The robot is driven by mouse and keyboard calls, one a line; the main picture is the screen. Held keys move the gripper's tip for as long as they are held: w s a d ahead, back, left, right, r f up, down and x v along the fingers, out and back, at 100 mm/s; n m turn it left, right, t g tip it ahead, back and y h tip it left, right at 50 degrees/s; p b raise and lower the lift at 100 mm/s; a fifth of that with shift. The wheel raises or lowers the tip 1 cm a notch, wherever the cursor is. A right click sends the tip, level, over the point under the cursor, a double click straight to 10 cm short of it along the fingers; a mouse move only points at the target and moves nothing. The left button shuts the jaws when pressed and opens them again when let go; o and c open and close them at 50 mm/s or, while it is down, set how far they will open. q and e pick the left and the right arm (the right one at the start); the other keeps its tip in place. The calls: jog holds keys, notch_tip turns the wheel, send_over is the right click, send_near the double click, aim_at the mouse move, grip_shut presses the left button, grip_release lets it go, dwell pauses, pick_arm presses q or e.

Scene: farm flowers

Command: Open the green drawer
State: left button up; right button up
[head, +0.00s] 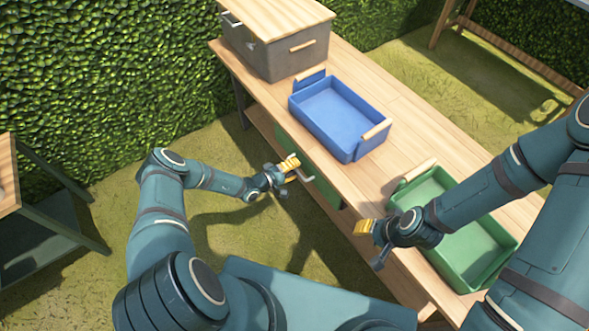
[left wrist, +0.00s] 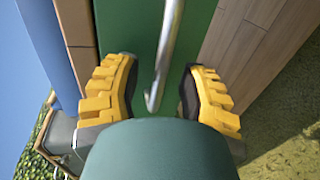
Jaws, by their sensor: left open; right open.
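The green drawer (head: 321,186) is under the wooden table top, and its front faces my left arm. Its front also fills the middle of the left wrist view (left wrist: 146,28). A metal bar handle (left wrist: 167,55) stands out from that front. My left gripper (head: 291,168) is open at the drawer front. In the left wrist view its yellow fingers (left wrist: 156,88) lie on either side of the handle, with gaps visible. My right gripper (head: 371,243) is open and empty, beside the table edge near the green tray.
The wooden table (head: 405,120) carries a blue tray (head: 351,149), a green tray (head: 478,281) and a grey box with a wooden top (head: 292,63). A hedge (head: 100,70) stands behind. Another table (head: 8,180) is at the left. Grass lies open between it and the workbench.

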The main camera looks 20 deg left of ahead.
pick_arm(q)
jog(key=shift+w+d, duration=0.15)
jog(key=shift+w, duration=0.05)
grip_shut()
jog(key=shift+s, duration=0.1)
